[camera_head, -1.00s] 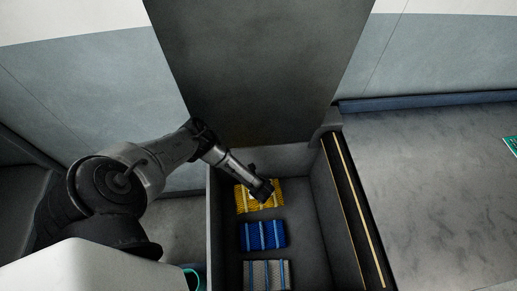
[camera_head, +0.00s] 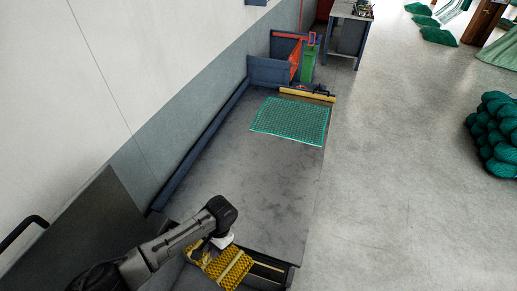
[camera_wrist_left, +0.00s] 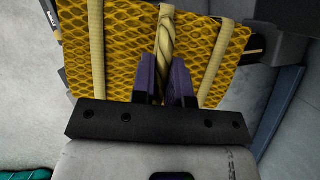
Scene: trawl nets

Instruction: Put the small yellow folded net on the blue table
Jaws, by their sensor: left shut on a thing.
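The small yellow folded net (camera_head: 236,270), tied with pale bands, hangs at the bottom of the head view over the rim of an open dark drawer. My left gripper (camera_head: 222,246) holds it from above. In the left wrist view the yellow net (camera_wrist_left: 120,45) fills the top. My left gripper (camera_wrist_left: 163,88) is shut there on its twisted middle cord. A long grey work surface with a blue back rail (camera_head: 205,140) stretches ahead of the drawer. A table with blue-grey sides (camera_head: 347,38) stands farther off at the top. My right gripper is out of view.
A green net sheet (camera_head: 292,121) lies flat on the far part of the grey surface, before a yellow bar (camera_head: 307,95) and a blue bin (camera_head: 270,70). The nearer surface is bare. Open floor lies to the right, with a dark green net pile (camera_head: 494,135).

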